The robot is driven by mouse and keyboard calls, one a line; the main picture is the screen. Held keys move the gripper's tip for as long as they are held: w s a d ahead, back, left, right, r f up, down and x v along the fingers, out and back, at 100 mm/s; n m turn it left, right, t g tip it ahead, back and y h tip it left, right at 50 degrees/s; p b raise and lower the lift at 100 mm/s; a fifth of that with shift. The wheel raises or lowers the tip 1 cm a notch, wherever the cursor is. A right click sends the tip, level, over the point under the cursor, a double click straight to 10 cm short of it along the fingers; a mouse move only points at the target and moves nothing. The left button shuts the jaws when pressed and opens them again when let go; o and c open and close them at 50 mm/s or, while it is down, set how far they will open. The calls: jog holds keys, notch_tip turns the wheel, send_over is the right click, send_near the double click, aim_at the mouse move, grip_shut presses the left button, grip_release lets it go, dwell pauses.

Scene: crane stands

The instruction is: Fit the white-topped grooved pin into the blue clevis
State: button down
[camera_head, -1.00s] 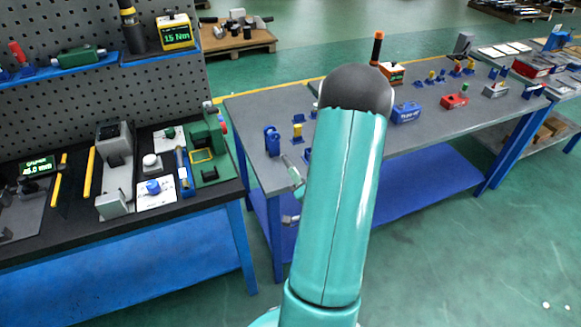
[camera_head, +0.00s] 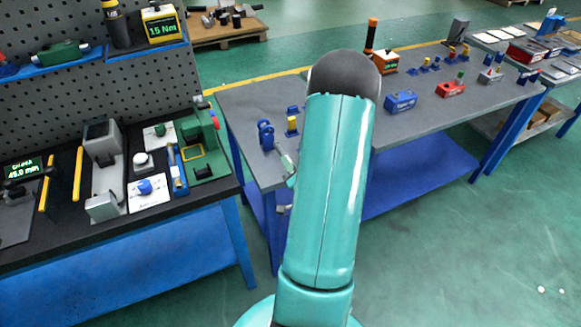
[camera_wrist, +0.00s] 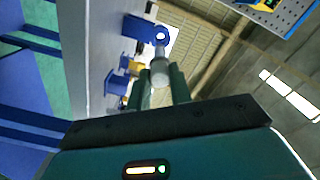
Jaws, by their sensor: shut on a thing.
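My gripper (camera_wrist: 162,88) is shut on the white-topped grooved pin (camera_wrist: 160,70), whose pale end shows between the two green fingers in the wrist view. The blue clevis (camera_wrist: 141,29) stands just beyond the pin, with a round hole in its end. The pin's tip appears just short of that hole; I cannot tell whether they touch. In the head view the blue clevis (camera_head: 265,136) stands at the near left corner of the grey table. My gripper (camera_head: 287,163) shows there only in part, beside the clevis; my arm hides the rest.
Smaller blue and yellow stands (camera_head: 292,124) sit behind the clevis on the grey table (camera_head: 245,100). A blue box (camera_head: 400,101) and a red box (camera_head: 450,89) lie farther right. A black-topped bench (camera_head: 75,215) with tools stands at left, across a narrow gap.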

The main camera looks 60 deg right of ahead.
aim_at(277, 146)
jog(key=shift+x, duration=2.3)
jog(key=shift+x, duration=4)
jog(key=c, duration=1.2)
grip_release()
jog(key=shift+w+r, duration=0.1)
jog(key=shift+v, duration=2.6)
